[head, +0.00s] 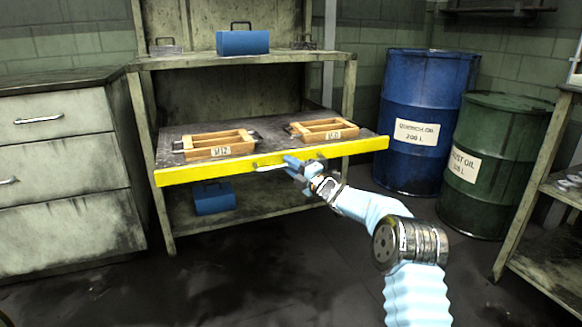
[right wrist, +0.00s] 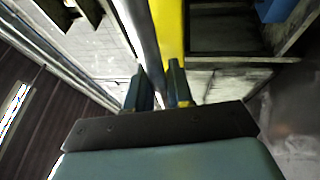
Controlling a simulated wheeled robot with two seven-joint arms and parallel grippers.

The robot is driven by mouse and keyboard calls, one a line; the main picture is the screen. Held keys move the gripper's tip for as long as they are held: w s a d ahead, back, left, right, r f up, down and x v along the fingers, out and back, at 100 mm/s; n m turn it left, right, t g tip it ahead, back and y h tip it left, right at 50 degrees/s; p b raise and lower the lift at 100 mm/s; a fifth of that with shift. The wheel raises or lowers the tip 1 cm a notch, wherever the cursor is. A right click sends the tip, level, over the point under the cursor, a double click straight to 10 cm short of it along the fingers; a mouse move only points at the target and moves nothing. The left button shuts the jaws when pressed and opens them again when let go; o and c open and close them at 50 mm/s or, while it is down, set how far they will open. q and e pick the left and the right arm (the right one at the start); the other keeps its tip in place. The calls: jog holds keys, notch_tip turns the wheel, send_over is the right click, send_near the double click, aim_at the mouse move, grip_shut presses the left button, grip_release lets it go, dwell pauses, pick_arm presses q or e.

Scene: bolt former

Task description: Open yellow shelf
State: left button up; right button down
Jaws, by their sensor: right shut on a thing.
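The yellow shelf (head: 215,174) is a flat pull-out board with a yellow front edge, standing out from the metal rack in the head view. A metal bar handle (head: 270,166) runs along its front. My right gripper (head: 292,163) is at the middle of this edge, its fingers shut on the handle. In the right wrist view the gripper (right wrist: 160,90) has the silver handle (right wrist: 140,35) running up from between its fingers, beside the yellow edge (right wrist: 170,28). My left gripper is not in view.
Two wooden crates (head: 215,146) (head: 325,130) stand on the shelf. A blue toolbox (head: 243,42) is above and another blue box (head: 213,198) below. Drawers (head: 65,170) stand at left, blue (head: 420,105) and green (head: 490,165) drums at right. The floor in front is clear.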

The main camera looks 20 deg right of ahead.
jog(key=c, duration=1.1)
grip_release()
jog(key=v, duration=1.3)
jog(key=shift+s+d, duration=0.2)
jog(key=shift+s, duration=0.15)
jog(key=shift+f, duration=0.1)
